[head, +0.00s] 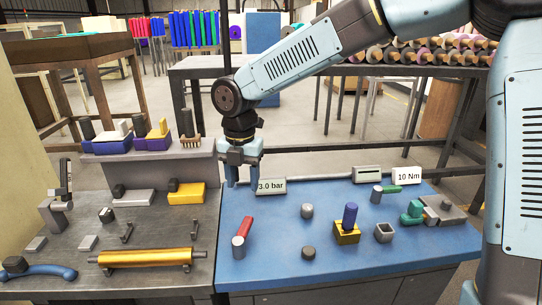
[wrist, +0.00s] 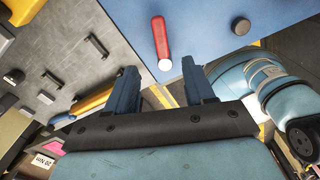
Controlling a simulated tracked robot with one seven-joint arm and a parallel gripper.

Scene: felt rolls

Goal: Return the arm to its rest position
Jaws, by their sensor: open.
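My gripper (head: 242,178) hangs from my arm above the back left part of the blue work surface (head: 270,265), its fingers pointing down. The fingers are apart with nothing between them. In the wrist view my gripper (wrist: 162,85) is also open and empty.
A yellow block with a blue peg (head: 347,236), grey nuts and a teal tool (head: 412,212) stand on the blue surface. A golden roller (head: 145,258) lies on the grey bench at left.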

